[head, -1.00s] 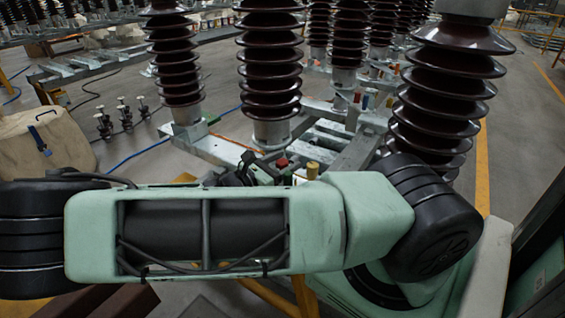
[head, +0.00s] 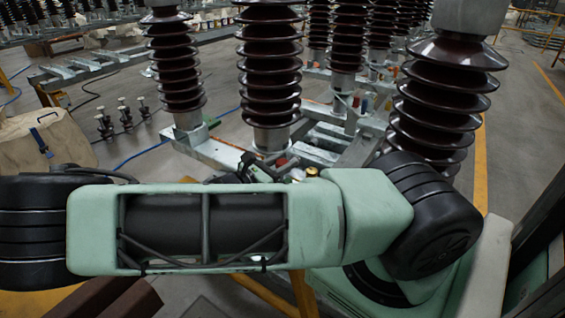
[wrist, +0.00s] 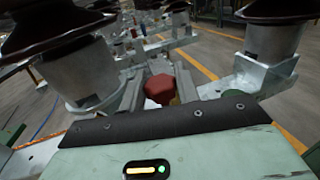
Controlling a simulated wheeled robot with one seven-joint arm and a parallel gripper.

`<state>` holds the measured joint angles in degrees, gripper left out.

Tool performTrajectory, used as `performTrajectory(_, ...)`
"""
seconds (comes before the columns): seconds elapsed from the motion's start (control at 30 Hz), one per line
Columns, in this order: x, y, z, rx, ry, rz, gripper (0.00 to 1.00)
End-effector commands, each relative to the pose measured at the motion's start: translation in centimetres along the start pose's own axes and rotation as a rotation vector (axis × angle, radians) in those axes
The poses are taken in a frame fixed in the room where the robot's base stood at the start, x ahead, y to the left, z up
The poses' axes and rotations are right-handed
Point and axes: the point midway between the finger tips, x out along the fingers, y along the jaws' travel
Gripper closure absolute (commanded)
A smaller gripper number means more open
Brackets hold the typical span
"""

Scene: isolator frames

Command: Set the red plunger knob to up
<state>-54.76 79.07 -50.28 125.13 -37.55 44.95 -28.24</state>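The red plunger knob (wrist: 160,88) shows in the middle of the wrist view, just beyond the dark front edge of my wrist housing. It is a faceted red cap with a yellowish part below it at the right; its lower side is hidden. In the head view only a small part of the red knob (head: 281,161) shows, above my green arm link. My gripper (head: 255,169) shows there as a dark shape close to the left of the knob, mostly hidden behind the link.
Tall brown ribbed insulators (head: 270,75) stand on the grey steel frame (head: 207,151) behind the knob. A large one (head: 440,95) is close at the right. A brass-coloured cap (head: 312,172) sits right of the knob.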

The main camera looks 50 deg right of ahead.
Motion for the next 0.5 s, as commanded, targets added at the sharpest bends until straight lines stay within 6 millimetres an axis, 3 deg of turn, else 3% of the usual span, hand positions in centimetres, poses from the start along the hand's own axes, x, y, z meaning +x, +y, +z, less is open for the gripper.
performTrajectory(0.03,-0.1,0.0,-0.1,0.0,0.001,0.001,0.55)
performTrajectory(0.07,-0.1,0.0,-0.1,0.0,0.001,0.001,0.47)
performTrajectory(0.37,-0.1,0.0,-0.1,0.0,0.001,0.001,0.47)
performTrajectory(0.5,-1.2,0.1,-0.2,0.002,0.004,0.002,0.47)
